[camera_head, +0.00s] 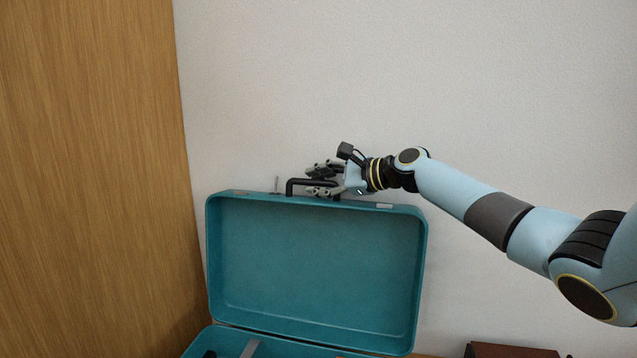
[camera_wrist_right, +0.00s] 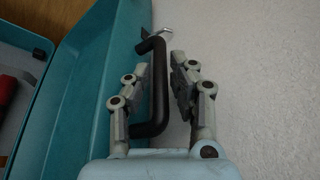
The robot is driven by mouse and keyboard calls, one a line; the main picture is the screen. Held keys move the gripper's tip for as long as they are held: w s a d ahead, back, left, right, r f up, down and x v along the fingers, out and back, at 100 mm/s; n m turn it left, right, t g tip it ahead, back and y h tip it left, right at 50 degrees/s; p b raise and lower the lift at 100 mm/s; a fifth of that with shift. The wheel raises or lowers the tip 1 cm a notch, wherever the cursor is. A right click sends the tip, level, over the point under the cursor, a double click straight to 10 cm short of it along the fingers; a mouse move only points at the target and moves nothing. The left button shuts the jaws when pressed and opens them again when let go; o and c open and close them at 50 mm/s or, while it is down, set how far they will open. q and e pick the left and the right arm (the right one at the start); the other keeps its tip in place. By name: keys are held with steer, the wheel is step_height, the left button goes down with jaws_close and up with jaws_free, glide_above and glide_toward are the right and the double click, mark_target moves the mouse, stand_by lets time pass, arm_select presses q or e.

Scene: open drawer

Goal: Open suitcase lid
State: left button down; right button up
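The teal suitcase lid (camera_head: 318,270) stands upright in the head view, its hollow inside facing me. The suitcase base (camera_head: 215,343) shows only in part at the bottom edge. A black handle (camera_head: 298,182) sits on the lid's top edge. My right gripper (camera_head: 318,180) is at the handle, its arm coming in from the right. In the right wrist view the handle (camera_wrist_right: 158,85) lies between the two spread fingers of the right gripper (camera_wrist_right: 157,75), with a visible gap on the right finger's side. My left gripper is not in view.
A wooden panel (camera_head: 95,170) stands to the left of the suitcase. A pale wall (camera_head: 500,90) is behind it. A dark brown object (camera_head: 510,350) shows at the bottom right. Red and dark items lie in the base in the right wrist view.

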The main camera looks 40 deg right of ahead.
jaws_close()
steer(key=shift+s+a+r, duration=0.1)
steer(key=s+a+r+n+t+p, duration=0.1)
steer(key=s+a+n+p, duration=0.2)
steer(key=s+a+p, duration=0.3)
steer(key=s+a, duration=0.2)
steer(key=a, duration=0.1)
steer(key=shift+s+a+h, duration=0.15)
steer(key=shift+a+h, duration=0.15)
